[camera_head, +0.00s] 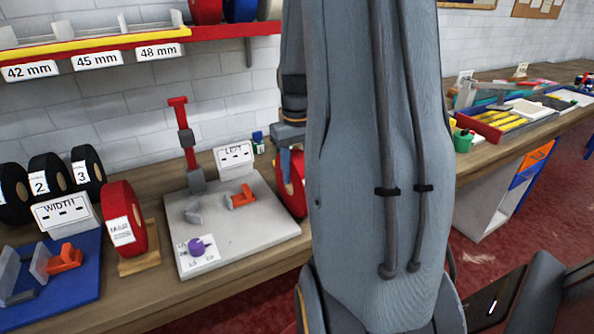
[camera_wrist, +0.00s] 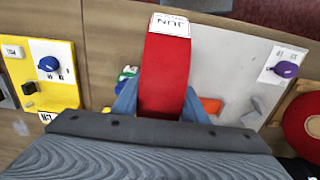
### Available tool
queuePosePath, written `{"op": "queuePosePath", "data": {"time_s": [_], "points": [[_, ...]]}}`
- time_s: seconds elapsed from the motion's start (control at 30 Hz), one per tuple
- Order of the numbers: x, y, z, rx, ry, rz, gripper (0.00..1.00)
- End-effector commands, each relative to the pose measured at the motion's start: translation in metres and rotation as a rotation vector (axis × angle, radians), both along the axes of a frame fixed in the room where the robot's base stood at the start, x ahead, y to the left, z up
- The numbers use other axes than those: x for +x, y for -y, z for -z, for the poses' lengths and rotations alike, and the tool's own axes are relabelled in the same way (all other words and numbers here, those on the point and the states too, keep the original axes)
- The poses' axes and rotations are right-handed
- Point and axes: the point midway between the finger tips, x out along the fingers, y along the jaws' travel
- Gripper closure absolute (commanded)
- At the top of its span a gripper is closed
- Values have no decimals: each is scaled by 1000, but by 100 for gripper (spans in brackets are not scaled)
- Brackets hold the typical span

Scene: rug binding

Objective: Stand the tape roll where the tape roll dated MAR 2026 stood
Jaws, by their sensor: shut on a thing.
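My gripper (camera_wrist: 160,106) is shut on a red tape roll (camera_wrist: 165,72), with one blue finger on each side of it. The roll's white label shows "JUN"; its other print is too small to read. In the head view the held roll (camera_head: 296,190) is partly hidden behind my arm, by the right edge of the grey board (camera_head: 240,240). Another red tape roll (camera_head: 125,225) stands upright on a wooden stand (camera_head: 139,263) left of that board; its label is unreadable. The wrist view shows this roll (camera_wrist: 305,122) at the right edge. I cannot see which roll is dated MAR 2026.
The grey board bears a red post (camera_head: 185,135), an orange clamp (camera_head: 242,197), a purple knob (camera_head: 197,247) and a "LEFT" sign (camera_head: 234,157). A blue board (camera_head: 85,285) with a "WIDTH" sign (camera_head: 64,212) is at left. A yellow board (camera_wrist: 20,62) shows in the wrist view.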

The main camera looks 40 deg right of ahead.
Motion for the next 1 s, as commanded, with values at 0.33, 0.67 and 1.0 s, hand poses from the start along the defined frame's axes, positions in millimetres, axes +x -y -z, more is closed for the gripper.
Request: {"op": "queuePosePath", "data": {"time_s": [0.33, 0.67, 1.0], "points": [[0, 0, 7, -1, 2, 0, 100], [0, 0, 9, 0, 0, 0, 42], [1, 0, 2, -2, 3, 0, 42]]}}
